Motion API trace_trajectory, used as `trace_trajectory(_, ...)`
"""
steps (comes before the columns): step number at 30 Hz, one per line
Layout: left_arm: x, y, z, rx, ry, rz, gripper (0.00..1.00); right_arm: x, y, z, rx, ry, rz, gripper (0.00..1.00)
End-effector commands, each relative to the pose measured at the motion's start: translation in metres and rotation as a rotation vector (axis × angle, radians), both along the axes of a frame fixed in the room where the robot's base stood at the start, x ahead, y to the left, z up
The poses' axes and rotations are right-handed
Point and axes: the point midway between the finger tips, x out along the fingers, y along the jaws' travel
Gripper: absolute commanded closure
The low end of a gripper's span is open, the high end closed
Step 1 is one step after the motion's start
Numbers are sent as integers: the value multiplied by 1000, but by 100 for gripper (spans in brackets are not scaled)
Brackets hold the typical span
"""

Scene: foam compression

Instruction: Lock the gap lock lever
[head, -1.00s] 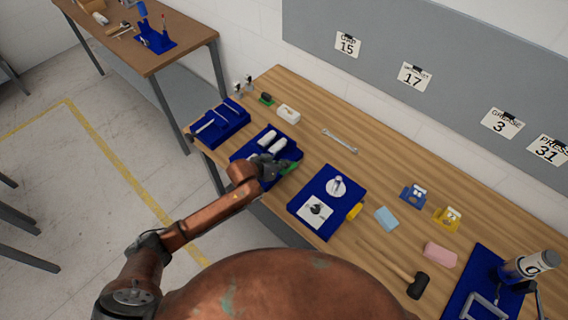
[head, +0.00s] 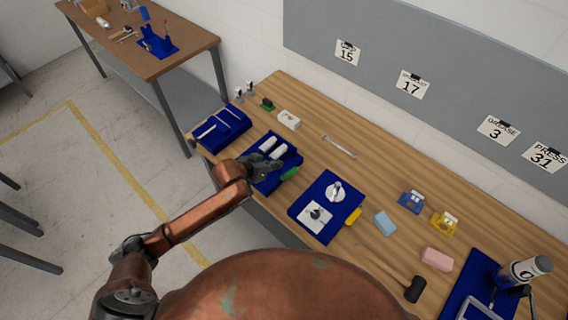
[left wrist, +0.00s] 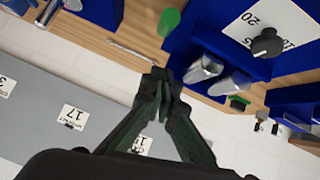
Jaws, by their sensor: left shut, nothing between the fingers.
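A blue roller unit (head: 284,163) with two pale rollers (head: 273,147) stands near the table's front edge. A green lever-like piece (head: 289,174) sticks out at its right side; I take it for the gap lock lever, but no label on it is readable. In the left wrist view the green piece (left wrist: 169,22) shows beside the blue unit, with a white dial plate (left wrist: 268,28) and dark knob. My left gripper (left wrist: 160,80) is shut and empty. In the head view my left gripper (head: 266,167) is over the unit's front, left of the green piece. My right gripper is not in view.
A blue unit (head: 343,181) with a white plate and yellow piece (head: 353,216) stands to the right. A blue tray (head: 221,130) lies to the left. A wrench (head: 339,146) lies behind. Sponges, a mallet (head: 414,289) and a canister are farther right.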

Motion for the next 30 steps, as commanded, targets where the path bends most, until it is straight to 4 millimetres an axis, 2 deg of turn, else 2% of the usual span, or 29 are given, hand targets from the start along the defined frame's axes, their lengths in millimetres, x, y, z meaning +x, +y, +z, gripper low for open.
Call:
trace_trajectory(3, -13, 10, 11, 1, -1, -2, 100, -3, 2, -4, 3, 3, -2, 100)
trace_trajectory(10, -24, 20, 22, -1, -1, -1, 100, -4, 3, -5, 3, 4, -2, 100)
trace_trajectory(27, -25, 20, 23, -1, -1, -1, 100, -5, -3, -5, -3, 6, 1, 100)
trace_trajectory(30, -32, 21, 18, 1, 5, 5, 100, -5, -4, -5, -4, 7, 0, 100)
